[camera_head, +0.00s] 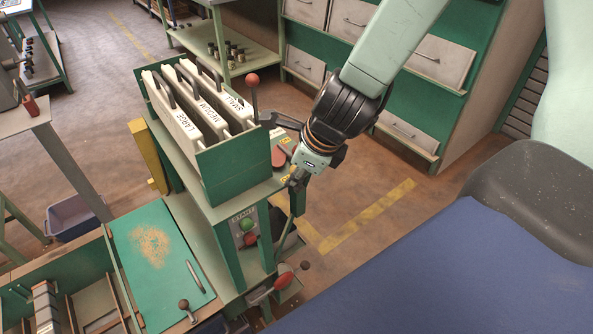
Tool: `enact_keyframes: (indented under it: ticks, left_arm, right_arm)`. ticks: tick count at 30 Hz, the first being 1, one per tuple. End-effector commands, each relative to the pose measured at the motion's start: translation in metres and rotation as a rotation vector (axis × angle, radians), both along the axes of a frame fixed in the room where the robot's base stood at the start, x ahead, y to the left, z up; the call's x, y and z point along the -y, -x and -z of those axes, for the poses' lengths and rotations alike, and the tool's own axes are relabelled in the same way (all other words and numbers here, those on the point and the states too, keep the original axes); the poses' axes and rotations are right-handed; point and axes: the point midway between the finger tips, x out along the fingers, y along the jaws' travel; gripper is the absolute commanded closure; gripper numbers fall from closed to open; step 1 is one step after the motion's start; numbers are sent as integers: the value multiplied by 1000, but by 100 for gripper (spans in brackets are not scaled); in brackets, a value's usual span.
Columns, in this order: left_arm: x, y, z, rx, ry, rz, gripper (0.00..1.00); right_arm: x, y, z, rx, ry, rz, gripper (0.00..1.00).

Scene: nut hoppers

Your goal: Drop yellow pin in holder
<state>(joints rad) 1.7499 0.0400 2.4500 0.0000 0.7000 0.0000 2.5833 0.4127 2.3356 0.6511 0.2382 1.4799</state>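My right arm comes in from the upper right, and its gripper (292,152) is beside the right side of the green hopper machine, below the red-ball lever. One dark finger points left toward the hopper box (240,165). The other fingertip is hard to make out, so I cannot tell whether it is open or shut. A small yellow piece (293,177) shows just below the gripper. I cannot tell whether it is the yellow pin or whether it is held. I cannot make out the holder for certain. My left gripper is not in view.
Plates marked LARGE, MEDIUM and SMALL (205,103) stand in the hopper box. A red-ball lever (253,80) rises beside it. A START panel with a green button (246,224) is below. A green lid (160,262) lies left, and drawers (440,62) stand behind.

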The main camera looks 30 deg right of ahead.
Motion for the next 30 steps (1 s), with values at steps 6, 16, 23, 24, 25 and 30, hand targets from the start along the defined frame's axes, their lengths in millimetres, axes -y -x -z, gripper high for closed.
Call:
enact_keyframes:
  ticks: [6,16,23,24,25,30]
  left_arm:
    - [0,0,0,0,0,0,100]
    - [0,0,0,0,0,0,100]
    - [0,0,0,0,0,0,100]
    - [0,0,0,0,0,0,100]
    - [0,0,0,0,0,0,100]
    - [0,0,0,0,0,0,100]
  right_arm:
    - [0,1,0,-1,0,0,54]
    - [0,0,0,0,0,0,45]
    - [1,1,-5,3,1,2,45]
    - [1,2,-7,3,0,3,45]
    - [1,3,-9,4,-1,5,45]
    - [2,7,-19,4,0,5,45]
